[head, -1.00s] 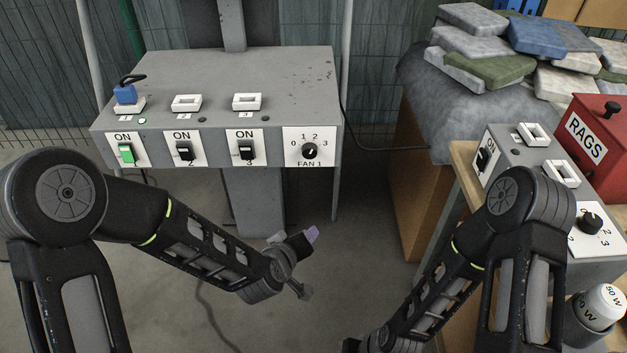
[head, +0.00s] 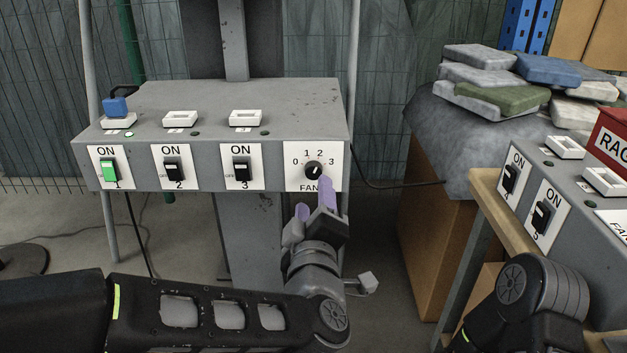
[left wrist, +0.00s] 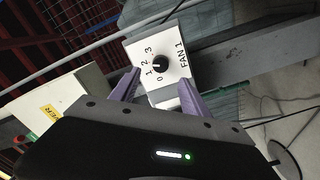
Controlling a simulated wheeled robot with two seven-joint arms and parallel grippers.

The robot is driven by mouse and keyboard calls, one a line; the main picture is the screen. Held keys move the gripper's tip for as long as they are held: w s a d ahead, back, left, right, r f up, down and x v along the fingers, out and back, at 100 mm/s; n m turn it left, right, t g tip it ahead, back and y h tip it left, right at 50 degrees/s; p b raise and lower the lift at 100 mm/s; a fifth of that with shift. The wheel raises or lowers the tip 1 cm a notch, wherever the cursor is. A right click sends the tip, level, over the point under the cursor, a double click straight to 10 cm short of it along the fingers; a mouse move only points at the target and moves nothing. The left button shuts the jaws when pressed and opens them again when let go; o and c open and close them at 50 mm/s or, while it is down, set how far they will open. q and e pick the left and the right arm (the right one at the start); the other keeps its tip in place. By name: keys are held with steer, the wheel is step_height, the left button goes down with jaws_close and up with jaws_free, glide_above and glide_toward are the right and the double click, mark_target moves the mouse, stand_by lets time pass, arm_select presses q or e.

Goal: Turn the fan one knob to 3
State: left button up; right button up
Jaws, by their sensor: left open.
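The fan one knob (head: 313,170) is a round black knob on a white plate marked 0 to 3, at the right end of the grey box's front. Its light mark seems to point upward among the numbers; I cannot tell which one exactly. My left gripper (head: 315,203) is open and empty, its purple fingers just below and in front of the knob, partly covering the FAN label. In the left wrist view the knob (left wrist: 160,63) shows beyond and between the open fingers (left wrist: 160,80), apart from them. My right gripper is out of view.
The grey box (head: 225,100) also carries switches 1, 2 and 3, with switch 1 (head: 110,170) lit green and a blue plug (head: 116,106) above it. A second switch box (head: 570,190) and a red rag box (head: 612,135) stand at right.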

mark_target(314, 173)
arm_select(q)
steer(key=w+b, duration=0.1)
steer(key=w, duration=0.5)
steer(key=shift+w+f, duration=0.15)
steer(key=shift+w, duration=0.2)
steer(key=shift+w+b, duration=0.3)
steer(key=shift+w, duration=0.15)
steer(key=shift+c, duration=0.2)
jaws_close()
